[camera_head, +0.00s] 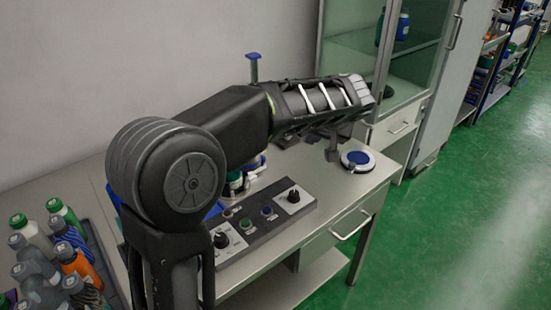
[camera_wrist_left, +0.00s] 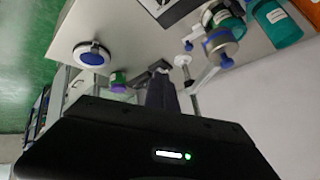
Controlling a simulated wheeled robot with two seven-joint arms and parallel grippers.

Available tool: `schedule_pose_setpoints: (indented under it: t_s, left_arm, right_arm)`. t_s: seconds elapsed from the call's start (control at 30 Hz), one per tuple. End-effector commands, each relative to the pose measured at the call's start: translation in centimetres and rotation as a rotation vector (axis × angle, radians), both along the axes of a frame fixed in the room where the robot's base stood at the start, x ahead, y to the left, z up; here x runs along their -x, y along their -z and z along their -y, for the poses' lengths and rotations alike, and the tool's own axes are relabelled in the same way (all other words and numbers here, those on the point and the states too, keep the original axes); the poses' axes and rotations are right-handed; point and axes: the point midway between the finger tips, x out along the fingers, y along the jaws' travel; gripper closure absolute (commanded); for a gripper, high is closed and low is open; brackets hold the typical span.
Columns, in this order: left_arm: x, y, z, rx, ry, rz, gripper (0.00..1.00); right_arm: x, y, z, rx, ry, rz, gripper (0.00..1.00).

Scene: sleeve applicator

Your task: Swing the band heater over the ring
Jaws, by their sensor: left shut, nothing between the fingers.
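My left arm reaches across the table in the head view. My left gripper (camera_head: 333,152) is shut and empty at its far end, above the tabletop near a round white stand with a blue top (camera_head: 357,160). The stand also shows in the left wrist view (camera_wrist_left: 92,55), left of my left gripper (camera_wrist_left: 160,70). A grey and blue cylindrical part (camera_wrist_left: 220,43) with pale arms beside it stands right of the gripper, apart from it. I cannot tell whether it is the band heater or the ring. My arm hides much of the applicator in the head view. My right gripper is not in view.
A control panel (camera_head: 263,222) with knobs and buttons lies near the table's front. A blue-capped post (camera_head: 253,68) rises behind my arm. Several bottles (camera_head: 47,262) stand at the left. A glass cabinet (camera_head: 400,62) stands behind the table. Green floor is clear at the right.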

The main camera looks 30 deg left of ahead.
Motion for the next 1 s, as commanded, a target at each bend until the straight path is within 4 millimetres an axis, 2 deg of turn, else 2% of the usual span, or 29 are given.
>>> schedule_pose_setpoints:
  t_s: [0.03,0.1,0.23,0.67,0.87,1.0]
  left_arm:
    - [1.7,0.5,-0.6,-0.012,-0.04,-0.065,1.0]
    - [3.5,0.9,-1.2,-0.027,-0.081,-0.133,1.0]
    - [5.0,1.0,-1.8,-0.049,-0.109,-0.189,1.0]
    - [4.9,1.3,-2.1,-0.054,-0.105,-0.193,1.0]
    - [4.5,2.9,-3.2,-0.054,-0.108,-0.193,1.0]
    - [3.9,4.8,-4.6,-0.055,-0.109,-0.194,1.0]
  right_arm:
    - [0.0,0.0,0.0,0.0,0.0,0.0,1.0]
    - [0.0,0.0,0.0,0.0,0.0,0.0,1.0]
    - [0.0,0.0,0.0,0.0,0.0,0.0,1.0]
    - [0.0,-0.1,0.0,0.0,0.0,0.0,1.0]
    - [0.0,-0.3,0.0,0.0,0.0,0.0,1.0]
    - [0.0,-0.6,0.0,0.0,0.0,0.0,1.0]
